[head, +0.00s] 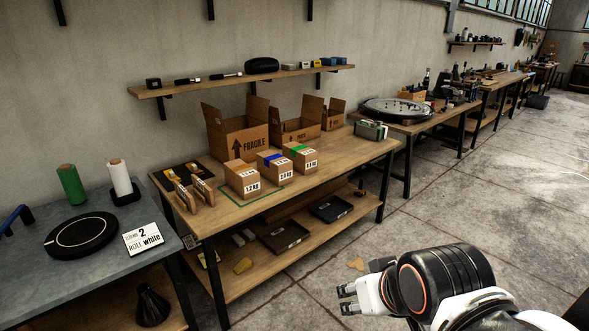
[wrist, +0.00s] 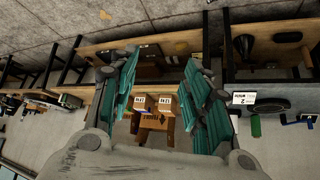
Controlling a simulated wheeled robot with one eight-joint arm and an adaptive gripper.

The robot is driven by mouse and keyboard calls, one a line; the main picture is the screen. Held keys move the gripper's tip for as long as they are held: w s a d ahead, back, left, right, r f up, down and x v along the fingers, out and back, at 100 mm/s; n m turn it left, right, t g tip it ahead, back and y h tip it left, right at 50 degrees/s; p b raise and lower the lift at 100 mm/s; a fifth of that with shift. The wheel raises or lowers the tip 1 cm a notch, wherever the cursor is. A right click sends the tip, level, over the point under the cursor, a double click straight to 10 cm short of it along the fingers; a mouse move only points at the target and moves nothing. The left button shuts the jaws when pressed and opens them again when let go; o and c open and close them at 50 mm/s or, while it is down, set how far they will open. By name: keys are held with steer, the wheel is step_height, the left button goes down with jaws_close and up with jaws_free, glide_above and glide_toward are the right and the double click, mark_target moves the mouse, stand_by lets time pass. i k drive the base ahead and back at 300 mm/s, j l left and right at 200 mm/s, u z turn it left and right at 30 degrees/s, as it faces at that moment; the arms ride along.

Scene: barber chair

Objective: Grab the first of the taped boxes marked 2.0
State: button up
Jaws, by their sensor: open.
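Three small taped cardboard boxes stand in a row on the middle wooden workbench in the head view. My gripper (head: 347,299) is open and empty, out over the floor at lower right, well apart from the boxes. In the wrist view, its teal fingers (wrist: 160,65) are spread, with two labelled boxes (wrist: 144,102) far off between them.
Larger open cartons (head: 240,135) stand behind the boxes, below a wall shelf (head: 240,80). Wooden tape holders (head: 185,192) sit to their left. A side table (head: 80,270) holds rolls and a sign (head: 143,239). The floor (head: 460,190) right of the bench is clear.

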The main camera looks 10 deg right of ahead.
mark_target(277, 169)
steer(key=i+j+u, duration=0.1)
steer(key=i+j, duration=0.25)
steer(key=i, duration=0.15)
steer(key=i+j+u, duration=0.1)
steer(key=i+j, duration=0.2)
steer(key=i, duration=0.2)
steer(key=i+j+u, duration=0.1)
steer(key=i+j, duration=0.15)
steer(key=i, duration=0.25)
